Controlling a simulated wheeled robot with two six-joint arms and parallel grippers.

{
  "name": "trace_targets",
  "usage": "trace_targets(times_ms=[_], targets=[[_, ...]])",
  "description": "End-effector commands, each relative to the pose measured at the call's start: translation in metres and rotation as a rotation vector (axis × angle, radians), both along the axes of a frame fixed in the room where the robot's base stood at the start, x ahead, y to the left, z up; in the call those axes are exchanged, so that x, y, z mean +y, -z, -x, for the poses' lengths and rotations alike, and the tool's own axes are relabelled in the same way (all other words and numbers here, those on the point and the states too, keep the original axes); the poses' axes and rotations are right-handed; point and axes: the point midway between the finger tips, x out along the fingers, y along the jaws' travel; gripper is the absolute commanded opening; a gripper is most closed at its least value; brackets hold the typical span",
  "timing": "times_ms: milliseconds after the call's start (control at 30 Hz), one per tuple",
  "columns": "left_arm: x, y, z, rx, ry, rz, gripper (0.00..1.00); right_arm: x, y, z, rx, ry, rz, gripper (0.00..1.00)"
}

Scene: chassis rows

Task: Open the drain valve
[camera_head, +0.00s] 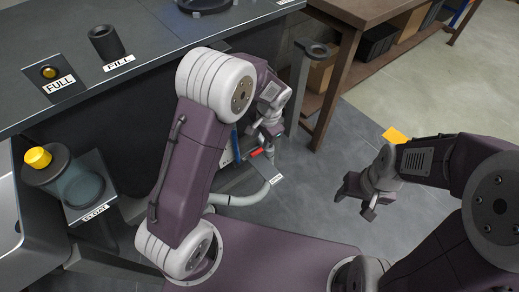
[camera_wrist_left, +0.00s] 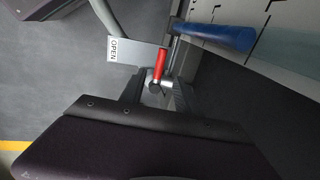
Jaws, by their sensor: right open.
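The drain valve's red handle (camera_head: 256,153) shows beside my left gripper (camera_head: 258,144) in the head view, low by the bench. In the left wrist view the red handle (camera_wrist_left: 160,66) stands just ahead of my left gripper (camera_wrist_left: 157,92), roughly between its dark fingers. A grey metal part lies at the handle's base. I cannot tell whether the fingers touch or hold it. A plate marked OPEN (camera_wrist_left: 119,50) is left of the handle. My right gripper (camera_head: 354,202) is open and empty over the floor.
A curved grey pipe (camera_head: 250,197) runs below. The bench (camera_head: 150,60) carries FILL and FULL fittings. A yellow-capped vessel (camera_head: 75,182) stands left.

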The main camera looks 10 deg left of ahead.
Motion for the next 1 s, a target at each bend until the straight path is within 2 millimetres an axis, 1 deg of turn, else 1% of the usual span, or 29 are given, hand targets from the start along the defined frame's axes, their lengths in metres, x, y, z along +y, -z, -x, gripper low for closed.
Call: trace_targets(times_ms=[33,100,200,300,400,467,733,767,800,867,900,1000], targets=[[0.002,0.015,-0.001,0.002,-0.001,0.000,0.39,0.000,0.010,0.000,0.000,0.000,0.000,0.60],[0.004,0.032,-0.002,0.003,-0.002,-0.001,0.39,0.000,0.020,0.000,0.000,0.000,0.000,0.60],[0.008,0.053,-0.005,0.001,-0.001,0.000,0.39,0.000,0.032,0.000,0.001,0.000,0.000,0.60],[0.010,0.069,-0.007,0.000,-0.002,0.000,0.39,0.000,0.041,0.000,0.001,0.000,0.000,0.60],[0.012,0.078,-0.009,0.000,-0.002,0.000,0.39,0.000,0.046,0.000,0.001,0.000,0.000,0.60],[0.013,0.081,-0.010,0.000,-0.002,0.000,0.39,0.000,0.047,0.000,0.001,0.000,0.000,0.60],[0.013,0.081,-0.010,-0.001,-0.002,0.001,0.39,0.000,0.046,0.000,0.000,0.000,0.000,0.60],[0.013,0.081,-0.010,-0.001,-0.002,0.001,0.30,0.000,0.046,0.000,0.000,0.000,0.000,0.60],[0.013,0.081,-0.010,0.000,-0.002,0.000,0.19,0.000,0.046,0.000,0.000,0.000,0.000,0.60],[0.013,0.081,-0.010,0.000,-0.002,0.000,0.03,0.000,0.046,0.000,0.000,0.000,0.000,0.60],[0.013,0.080,-0.010,0.000,-0.001,0.000,0.00,0.000,0.046,0.000,0.000,0.000,0.000,0.60],[0.013,0.080,-0.010,-0.001,-0.001,0.001,0.00,0.000,0.046,0.000,0.001,0.000,0.000,0.60]])
